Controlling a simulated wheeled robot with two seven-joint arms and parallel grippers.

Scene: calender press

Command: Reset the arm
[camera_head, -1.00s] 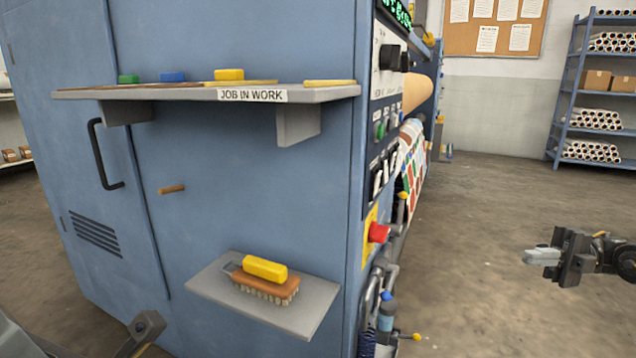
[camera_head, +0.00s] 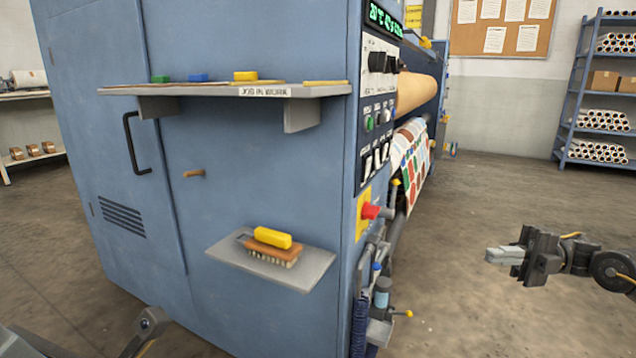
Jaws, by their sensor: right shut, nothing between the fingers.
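My right gripper (camera_head: 504,255) is at the right side of the head view. It is shut and empty, in free space over the bare floor, pointing left toward the press and well apart from it. Part of my left arm (camera_head: 148,325) shows at the bottom left; its fingertips are not in view. The blue calender press (camera_head: 270,170) fills the middle and left. A brush (camera_head: 272,251) with a yellow block (camera_head: 272,237) on top lies on its small lower shelf (camera_head: 310,276).
An upper shelf (camera_head: 318,90) juts from the press, with green (camera_head: 160,78), blue (camera_head: 198,77) and yellow (camera_head: 246,75) blocks on it. A red button (camera_head: 371,211) and knobs are on the press edge. A blue rack (camera_head: 592,85) stands back right. Floor (camera_head: 480,200) between is clear.

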